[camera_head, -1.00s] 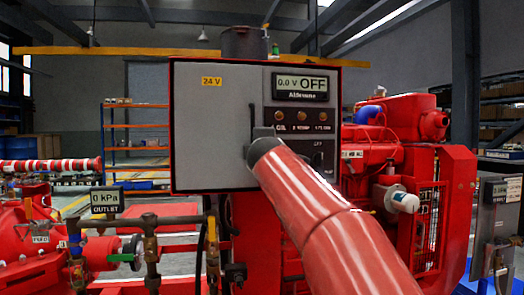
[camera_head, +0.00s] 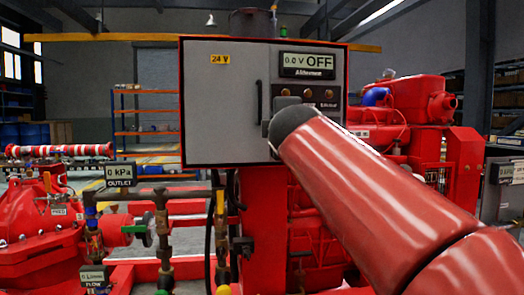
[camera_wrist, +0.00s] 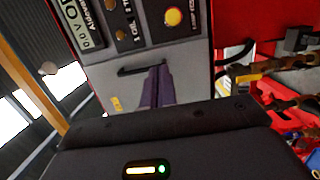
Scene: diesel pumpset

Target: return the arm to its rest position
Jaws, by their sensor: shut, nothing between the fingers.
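My red arm (camera_head: 370,190) reaches up from the lower right of the head view toward the grey control panel (camera_head: 218,120). Its dark end overlaps the panel's lower right part; my fingers are hidden there. In the wrist view, my gripper (camera_wrist: 157,88) shows two purple-grey fingers held together with nothing between them. Behind them is the panel (camera_wrist: 185,75), tilted in the picture, with its black handle (camera_wrist: 140,69) and a yellow-orange button (camera_wrist: 172,17). I cannot tell the exact gap between fingertips and panel.
The panel display (camera_head: 307,64) reads 0.0 V OFF. A red engine (camera_head: 405,100) stands to the right. At left are a red pump (camera_head: 40,230), an outlet gauge (camera_head: 121,174) and pipes with valves (camera_head: 162,235). Shelving (camera_head: 145,125) stands farther back.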

